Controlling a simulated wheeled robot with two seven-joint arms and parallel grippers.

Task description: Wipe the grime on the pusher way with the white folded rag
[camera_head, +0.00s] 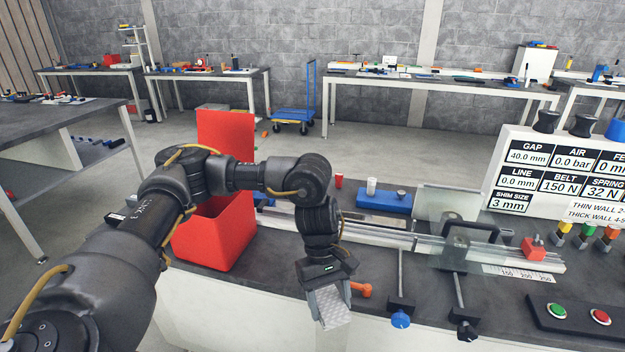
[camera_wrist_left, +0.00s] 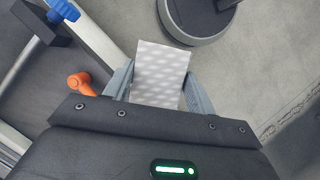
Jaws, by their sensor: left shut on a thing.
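My left gripper (camera_head: 331,290) is shut on the white folded rag (camera_head: 331,306). It holds the rag hanging down at the front edge of the bench. In the left wrist view the rag (camera_wrist_left: 161,72) lies flat between the two grey fingers and has a pale dotted pattern. The pusher way seems to be the long metal rail (camera_head: 385,236) along the bench, to the right of and behind my gripper, apart from the rag. A clear guard covers part of it. I cannot make out the grime. My right gripper is not in view.
An orange knob (camera_head: 360,289) is close to the gripper's right. Levers with a blue knob (camera_head: 400,319) and a black knob (camera_head: 466,331) stick out in front. A red open bin (camera_head: 212,240) stands left, behind my arm. A black handle (camera_head: 470,228) rises over the rail.

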